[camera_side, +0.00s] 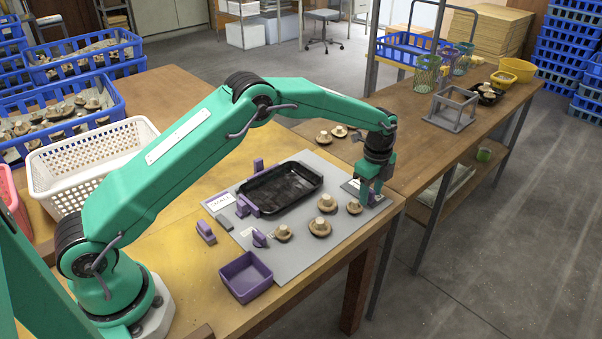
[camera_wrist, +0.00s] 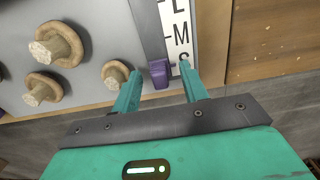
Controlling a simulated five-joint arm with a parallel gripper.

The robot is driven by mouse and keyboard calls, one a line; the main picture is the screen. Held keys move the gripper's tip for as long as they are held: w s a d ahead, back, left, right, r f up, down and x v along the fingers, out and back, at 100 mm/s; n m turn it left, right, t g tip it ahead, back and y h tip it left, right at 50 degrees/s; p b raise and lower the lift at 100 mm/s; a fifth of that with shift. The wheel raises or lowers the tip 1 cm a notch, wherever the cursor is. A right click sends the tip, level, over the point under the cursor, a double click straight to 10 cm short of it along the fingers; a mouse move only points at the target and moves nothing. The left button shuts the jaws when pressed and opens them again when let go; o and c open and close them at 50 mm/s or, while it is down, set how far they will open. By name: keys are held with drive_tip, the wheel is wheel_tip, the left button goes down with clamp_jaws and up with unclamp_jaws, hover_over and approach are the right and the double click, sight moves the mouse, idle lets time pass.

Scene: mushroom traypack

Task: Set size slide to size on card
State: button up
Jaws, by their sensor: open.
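The purple size slide (camera_wrist: 160,73) sits beside the white scale strip (camera_wrist: 179,30), which is marked L, M and S, in the wrist view. The slide is at the S end. My gripper (camera_wrist: 161,84) is open, with one finger on each side of the slide; whether either finger touches it I cannot tell. In the side view my gripper (camera_side: 369,197) points down at the right edge of the grey board (camera_side: 300,247). A white card (camera_side: 219,201) stands at the board's left; its lettering is too small to read surely.
A black tray (camera_side: 268,203) lies on the board. Several brown mushrooms stand left of my gripper, including one close by (camera_side: 354,207). A purple box (camera_side: 246,281) sits at the front edge. A white basket (camera_side: 88,160) stands left. The table edge is close to my gripper.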

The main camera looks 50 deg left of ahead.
sight(371, 190)
drive_tip(key=shift+r, duration=2)
drive_tip(key=shift+r, duration=0.1)
drive_tip(key=shift+s+a+r, duration=0.1)
drive_tip(key=shift+r, duration=0.2)
drive_tip(key=s+a+r+n+t, duration=0.1)
drive_tip(key=s+a+r+n, duration=0.25)
drive_tip(key=s+r, duration=0.55)
drive_tip(key=s+a+r+n+t, duration=0.2)
drive_tip(key=s+r+n, duration=0.4)
drive_tip(key=r, duration=0.5)
drive_tip(key=s+a+n+t, duration=0.1)
drive_tip(key=s+n, duration=0.3)
drive_tip(key=s, duration=0.7)
drive_tip(key=s+a+f+n+t, duration=0.1)
drive_tip(key=s+n, duration=0.3)
drive_tip(key=s, duration=0.8)
drive_tip(key=shift+s+a+f+t, duration=0.15)
drive_tip(key=shift+a+f+t, duration=0.15)
drive_tip(key=shift+a, duration=0.4)
